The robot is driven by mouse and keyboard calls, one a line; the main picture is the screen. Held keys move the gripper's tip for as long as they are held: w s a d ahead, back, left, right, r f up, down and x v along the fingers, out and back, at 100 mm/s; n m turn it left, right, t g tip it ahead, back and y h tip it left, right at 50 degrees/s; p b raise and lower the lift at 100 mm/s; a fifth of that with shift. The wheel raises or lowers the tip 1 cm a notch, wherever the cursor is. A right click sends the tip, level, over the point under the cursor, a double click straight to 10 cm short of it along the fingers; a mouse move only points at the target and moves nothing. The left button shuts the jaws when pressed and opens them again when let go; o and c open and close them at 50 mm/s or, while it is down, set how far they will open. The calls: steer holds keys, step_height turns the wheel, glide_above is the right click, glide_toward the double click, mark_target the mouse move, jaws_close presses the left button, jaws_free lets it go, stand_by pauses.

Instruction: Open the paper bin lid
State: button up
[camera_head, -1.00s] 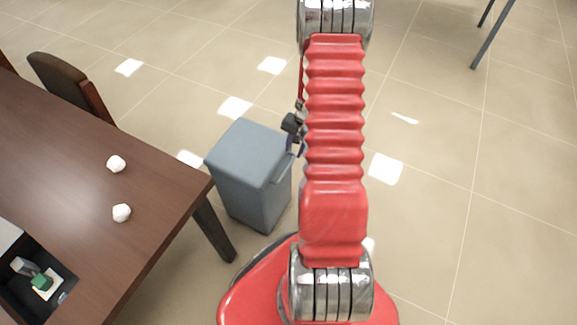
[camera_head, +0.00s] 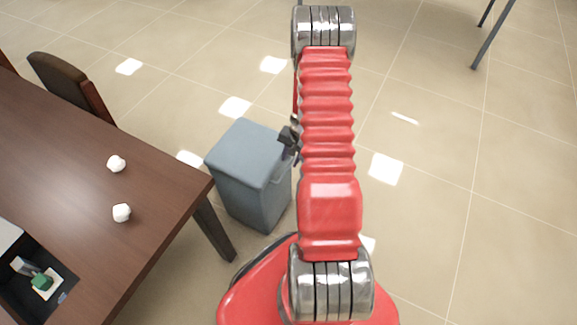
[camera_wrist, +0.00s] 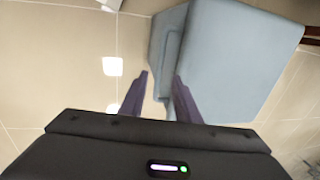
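The paper bin (camera_head: 245,185) is a grey-blue box standing on the floor beside the table, and its lid (camera_head: 246,143) lies flat and closed on top. My gripper (camera_head: 288,150) is at the bin's right upper edge, partly hidden behind my red arm. In the wrist view, the two dark fingers of my gripper (camera_wrist: 162,90) are apart with nothing between them. The bin (camera_wrist: 225,60) fills the upper right there, and the right finger overlaps its near edge. I cannot tell whether that finger touches it.
A brown table (camera_head: 150,225) stands left of the bin, with two white crumpled balls (camera_head: 116,164) on it and a dark tray (camera_head: 65,275) at its front. A chair (camera_head: 70,85) is behind the table.

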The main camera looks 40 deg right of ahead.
mark_target(287, 168)
steer(key=shift+w+a+f, duration=0.1)
steer(key=shift+w+f, duration=0.1)
steer(key=shift+f, duration=0.85)
steer(key=shift+w+a+f, duration=0.1)
steer(key=shift+w+f, duration=0.05)
steer(key=shift+f, duration=0.95)
steer(key=shift+w+a+f, duration=0.1)
steer(key=shift+w+f, duration=0.1)
steer(key=shift+f, duration=0.85)
steer(key=shift+c, duration=0.5)
jaws_close()
steer(key=shift+d, duration=0.15)
